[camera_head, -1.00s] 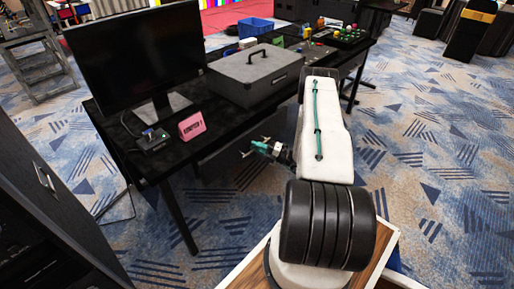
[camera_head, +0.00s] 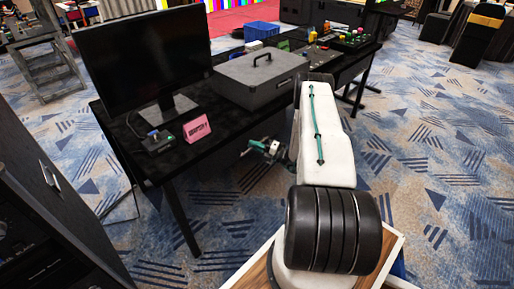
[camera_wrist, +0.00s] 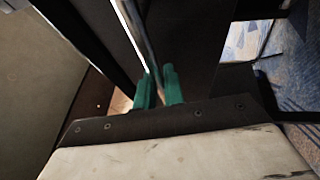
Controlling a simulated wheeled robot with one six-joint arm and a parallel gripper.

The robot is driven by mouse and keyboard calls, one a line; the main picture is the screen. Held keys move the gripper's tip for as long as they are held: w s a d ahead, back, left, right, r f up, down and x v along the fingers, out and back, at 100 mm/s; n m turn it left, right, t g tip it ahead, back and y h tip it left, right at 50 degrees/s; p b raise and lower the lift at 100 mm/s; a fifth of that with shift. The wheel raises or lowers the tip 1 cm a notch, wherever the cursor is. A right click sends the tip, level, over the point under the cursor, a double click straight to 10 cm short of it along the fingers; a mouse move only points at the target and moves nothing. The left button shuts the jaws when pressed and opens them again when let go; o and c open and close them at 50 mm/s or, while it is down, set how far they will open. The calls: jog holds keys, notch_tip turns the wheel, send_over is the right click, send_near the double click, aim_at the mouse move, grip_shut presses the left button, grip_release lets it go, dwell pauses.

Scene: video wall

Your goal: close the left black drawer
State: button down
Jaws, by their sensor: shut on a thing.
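My gripper (camera_head: 256,149) is at the front side of the black desk, just below its top. In the wrist view its green fingers (camera_wrist: 159,88) are closed around a thin grey metal bar (camera_wrist: 140,38), which looks like the handle of the black drawer. A dark flat panel (camera_wrist: 195,50), likely the drawer front, lies just beyond the fingers. In the head view the drawer is mostly hidden behind my arm and in the shade under the desk, so how far it stands open cannot be told.
On the black desk (camera_head: 150,175) stand a monitor (camera_head: 150,60), a pink sign (camera_head: 197,129), a small device (camera_head: 153,142) and a grey case (camera_head: 260,75). A dark cabinet (camera_head: 60,215) stands close at the left.

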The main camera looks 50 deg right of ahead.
jog(key=c, duration=1.8)
grip_release()
jog(key=shift+w, duration=0.2)
jog(key=shift+o, duration=0.2)
jog(key=shift+d, duration=0.1)
jog(key=v, duration=0.8)
